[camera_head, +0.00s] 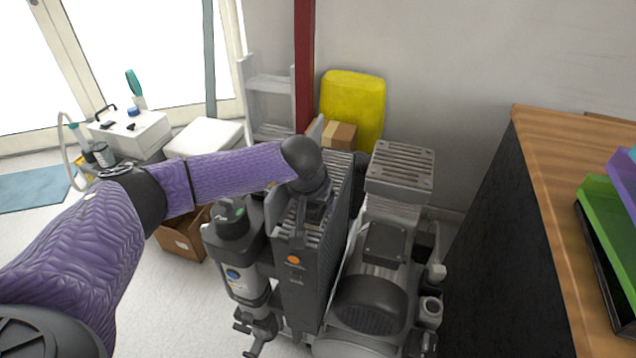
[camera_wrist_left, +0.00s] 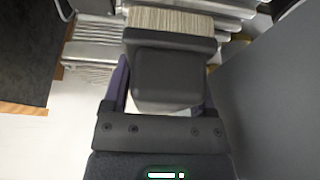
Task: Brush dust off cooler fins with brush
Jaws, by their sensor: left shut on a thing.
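The dental compressor (camera_head: 372,302) stands in the middle of the head view, grey and black, with its tall dark cooler (camera_head: 338,230) on its left side. My left arm comes in from the left, and my left gripper (camera_head: 314,205) is at the top of the cooler. In the left wrist view it is shut on a brush (camera_wrist_left: 172,80), with a dark body and pale bristles (camera_wrist_left: 172,22) pointing away from the gripper. Metal parts lie just beyond the bristles; I cannot tell whether they touch. My arm and gripper partly hide the cooler fins. My right gripper is out of view.
A wooden-topped cabinet (camera_head: 556,190) with green and purple trays (camera_head: 607,215) stands at the right. A yellow container (camera_head: 352,105) is behind the compressor. A cardboard box (camera_head: 180,240) sits on the floor under my arm. A white cart (camera_head: 135,135) stands at the back left.

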